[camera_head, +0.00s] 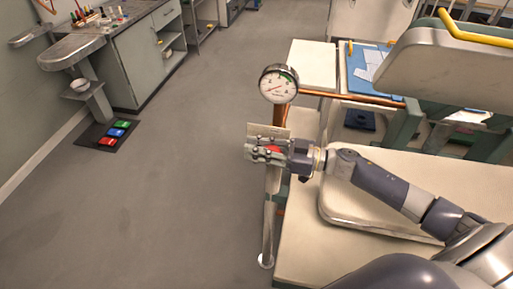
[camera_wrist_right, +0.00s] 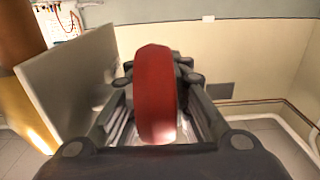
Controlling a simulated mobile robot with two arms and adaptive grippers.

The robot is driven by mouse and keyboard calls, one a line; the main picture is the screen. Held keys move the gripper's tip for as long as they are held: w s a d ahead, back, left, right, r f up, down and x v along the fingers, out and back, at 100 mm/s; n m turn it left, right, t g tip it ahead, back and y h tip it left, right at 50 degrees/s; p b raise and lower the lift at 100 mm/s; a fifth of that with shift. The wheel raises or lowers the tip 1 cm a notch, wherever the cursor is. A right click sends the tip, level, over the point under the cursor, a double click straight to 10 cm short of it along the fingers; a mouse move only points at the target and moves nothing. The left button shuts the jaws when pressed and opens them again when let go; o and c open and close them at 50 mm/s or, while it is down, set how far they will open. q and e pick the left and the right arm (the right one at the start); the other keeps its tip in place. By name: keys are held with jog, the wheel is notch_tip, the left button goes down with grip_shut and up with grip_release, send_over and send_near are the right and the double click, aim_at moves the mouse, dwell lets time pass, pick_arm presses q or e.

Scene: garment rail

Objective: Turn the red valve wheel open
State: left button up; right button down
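The red valve wheel (camera_head: 273,149) is on the upright pipe stand below the gauge, mostly covered by my right gripper (camera_head: 262,150) in the head view. In the right wrist view the wheel (camera_wrist_right: 155,95) is seen nearly edge-on between the two fingers of the right gripper (camera_wrist_right: 156,75). The fingers lie close against both sides of its rim, and the gripper looks shut on it. The wheel's hub and stem are hidden. My left gripper is in neither view.
A round pressure gauge (camera_head: 279,84) sits above the wheel, with a copper pipe (camera_head: 350,97) running right. A flat plate (camera_wrist_right: 70,90) stands close to the left finger in the wrist view. A cream table (camera_head: 300,245) lies under my right arm.

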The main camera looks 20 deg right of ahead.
pick_arm(q)
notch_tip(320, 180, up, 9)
jog(key=p, duration=0.9)
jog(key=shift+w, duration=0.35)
pick_arm(e)
notch_tip(320, 180, down, 6)
jog(key=s+d+g+h, duration=0.1)
jog(key=d+g+h, duration=0.1)
jog(key=g+h, duration=0.8)
jog(key=shift+s+r+g+h, duration=0.15)
jog(key=shift+s+g+h, duration=0.2)
jog(key=shift+h, duration=1.85)
jog(key=c, duration=1.5)
grip_release()
jog(key=shift+w, duration=0.1)
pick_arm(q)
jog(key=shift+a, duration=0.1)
pick_arm(e)
jog(key=shift+o, duration=0.2)
